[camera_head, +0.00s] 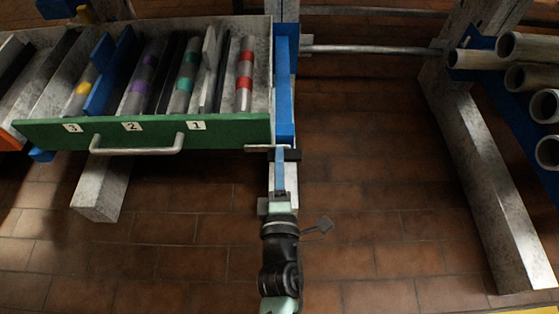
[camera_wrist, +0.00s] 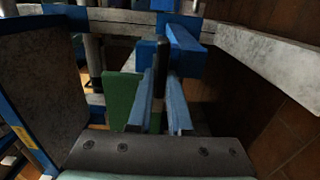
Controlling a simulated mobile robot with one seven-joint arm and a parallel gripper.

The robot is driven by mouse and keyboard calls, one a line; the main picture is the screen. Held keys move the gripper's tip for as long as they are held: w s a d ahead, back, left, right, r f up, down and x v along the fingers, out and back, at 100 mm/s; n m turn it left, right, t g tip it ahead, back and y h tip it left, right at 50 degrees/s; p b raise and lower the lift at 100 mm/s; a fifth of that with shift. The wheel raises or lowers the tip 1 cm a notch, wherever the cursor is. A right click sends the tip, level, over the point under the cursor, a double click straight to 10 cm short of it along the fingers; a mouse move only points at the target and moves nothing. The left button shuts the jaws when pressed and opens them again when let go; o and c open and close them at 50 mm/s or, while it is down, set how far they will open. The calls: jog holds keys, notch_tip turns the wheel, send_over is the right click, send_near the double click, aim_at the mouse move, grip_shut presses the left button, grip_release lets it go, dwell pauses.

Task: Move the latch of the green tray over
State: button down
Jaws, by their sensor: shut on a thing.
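The green tray (camera_head: 235,130) stands at the left in the head view, its front panel numbered 3, 2, 1 and fitted with a metal handle (camera_head: 137,150). Its green panel also shows in the wrist view (camera_wrist: 122,98). At the panel's right end is a short dark latch bar (camera_head: 292,154) by the blue post. My gripper (camera_head: 281,152), with blue fingers, reaches up to it from below. In the wrist view the fingers (camera_wrist: 160,88) are shut on the dark upright latch piece (camera_wrist: 160,62). The fingers hide part of the latch.
The tray holds banded rods (camera_head: 244,75) and dividers. A blue upright (camera_head: 284,90) stands just right of the tray. Grey pipes (camera_head: 520,78) lie in a blue rack at the far right. The tiled floor (camera_head: 365,180) between is clear.

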dwell(0.3)
jog(key=c, duration=0.8)
grip_release()
jog(key=shift+c, duration=0.2)
jog(key=shift+s, duration=0.1)
jog(key=s+p, duration=0.4)
jog(key=s, duration=0.8)
jog(key=shift+s, duration=0.4)
